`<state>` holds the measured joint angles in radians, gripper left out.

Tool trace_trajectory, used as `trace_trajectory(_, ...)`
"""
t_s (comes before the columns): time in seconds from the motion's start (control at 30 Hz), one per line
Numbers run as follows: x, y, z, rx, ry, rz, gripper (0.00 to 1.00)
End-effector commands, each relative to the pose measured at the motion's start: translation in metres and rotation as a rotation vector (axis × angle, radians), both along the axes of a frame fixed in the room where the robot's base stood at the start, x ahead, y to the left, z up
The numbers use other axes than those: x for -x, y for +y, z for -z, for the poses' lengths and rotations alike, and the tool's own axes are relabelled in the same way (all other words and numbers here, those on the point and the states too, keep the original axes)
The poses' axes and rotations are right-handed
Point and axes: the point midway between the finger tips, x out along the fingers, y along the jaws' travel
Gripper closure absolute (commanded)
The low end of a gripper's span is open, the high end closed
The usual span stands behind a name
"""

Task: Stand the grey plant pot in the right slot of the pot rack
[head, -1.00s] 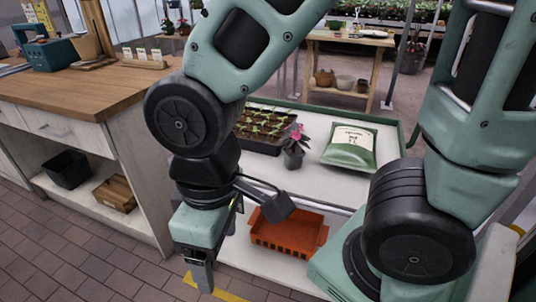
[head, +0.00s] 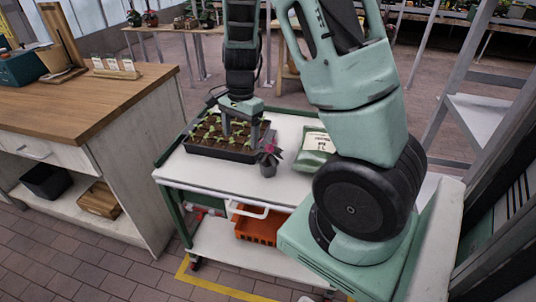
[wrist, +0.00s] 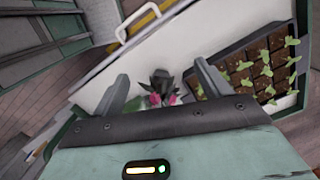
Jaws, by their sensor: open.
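The grey plant pot (head: 268,169) stands upright near the front edge of the cart's white top, with a pink-flowered plant in it. In the head view my gripper (head: 240,132) points down above the seedling tray, behind and left of the pot. In the wrist view the pot (wrist: 160,77) and pink flowers show in the gap between the two spread fingers of my gripper (wrist: 163,74). My gripper is open and holds nothing. I cannot make out the pot rack in these views.
The black seedling tray (head: 222,153) is left of the pot. A green-and-white bag (head: 316,142) lies to its right. The cart's front handle (head: 250,212) juts out, with an orange crate (head: 258,231) below. A wooden-topped bench (head: 90,105) stands at left.

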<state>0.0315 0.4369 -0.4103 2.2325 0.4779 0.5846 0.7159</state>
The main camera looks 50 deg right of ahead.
Motion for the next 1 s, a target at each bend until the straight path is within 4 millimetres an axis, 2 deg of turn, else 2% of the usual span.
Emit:
trace_trajectory(0.03, 0.006, -0.036, -0.01, 0.026, 0.017, 0.144, 0.24)
trace_trajectory(0.1, 0.012, -0.069, -0.011, 0.055, 0.026, 0.288, 0.24)
trace_trajectory(0.23, 0.02, -0.099, -0.009, 0.085, 0.031, 0.418, 0.24)
trace_trajectory(0.37, 0.022, -0.103, 0.009, 0.087, 0.035, 0.438, 0.24)
trace_trajectory(0.8, 0.022, -0.102, 0.096, 0.085, 0.034, 0.432, 0.24)
trace_trajectory(1.0, 0.021, -0.101, 0.113, 0.086, 0.031, 0.429, 0.24)
